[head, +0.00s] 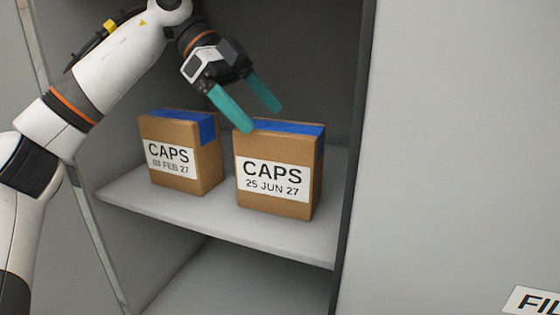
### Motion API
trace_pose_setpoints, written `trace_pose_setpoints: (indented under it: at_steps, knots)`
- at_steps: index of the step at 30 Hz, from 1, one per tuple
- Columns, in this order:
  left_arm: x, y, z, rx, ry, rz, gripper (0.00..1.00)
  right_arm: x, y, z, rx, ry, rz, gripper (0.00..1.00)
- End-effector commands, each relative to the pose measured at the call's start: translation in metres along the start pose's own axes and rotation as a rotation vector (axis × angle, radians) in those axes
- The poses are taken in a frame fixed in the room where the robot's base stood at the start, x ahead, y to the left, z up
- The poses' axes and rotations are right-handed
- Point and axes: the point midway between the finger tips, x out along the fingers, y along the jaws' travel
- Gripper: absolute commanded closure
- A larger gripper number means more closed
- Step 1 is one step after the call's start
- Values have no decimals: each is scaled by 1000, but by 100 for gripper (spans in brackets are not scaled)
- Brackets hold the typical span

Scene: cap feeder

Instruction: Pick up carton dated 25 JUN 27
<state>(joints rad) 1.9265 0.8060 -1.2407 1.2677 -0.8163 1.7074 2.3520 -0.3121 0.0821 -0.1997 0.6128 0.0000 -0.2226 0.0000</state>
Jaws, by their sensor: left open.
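The carton dated 25 JUN 27 (272,205) stands upright on the shelf, at the right. It is brown cardboard with blue tape on top and a white CAPS label on its front. My left gripper (262,112) is open, with two teal fingers pointing down at the top of this carton. One fingertip shows in front of the carton's upper left edge and the other shows behind its top. I cannot tell whether they touch it. No carton is held. My right gripper is not in view.
A second carton, with a CAPS label that seems to read 03 FEB 27 (180,185), stands to the left with a gap between. The grey shelf (215,222) sits inside a cabinet. A dark-edged wall (354,150) is close on the right. A lower compartment looks empty.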

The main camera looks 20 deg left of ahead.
Motion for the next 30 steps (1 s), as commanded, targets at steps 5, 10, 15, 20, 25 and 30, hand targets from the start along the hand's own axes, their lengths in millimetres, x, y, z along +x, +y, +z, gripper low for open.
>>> trace_pose_setpoints:
  at_steps: [5, 10, 15, 20, 25, 30]
  knots:
    - [12, 0, 0, -1, -1, 0, 6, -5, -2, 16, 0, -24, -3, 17]
    - [29, 1, 0, -2, 1, -4, 6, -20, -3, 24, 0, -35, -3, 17]
    - [54, 2, -3, -1, 0, -2, 6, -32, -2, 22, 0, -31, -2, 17]
    - [64, 2, -4, 0, -1, 1, 6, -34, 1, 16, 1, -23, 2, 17]
    - [64, 2, -5, 0, -1, 1, 6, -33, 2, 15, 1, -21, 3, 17]
    - [64, 2, -5, 0, -1, 1, 33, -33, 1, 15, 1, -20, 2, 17]
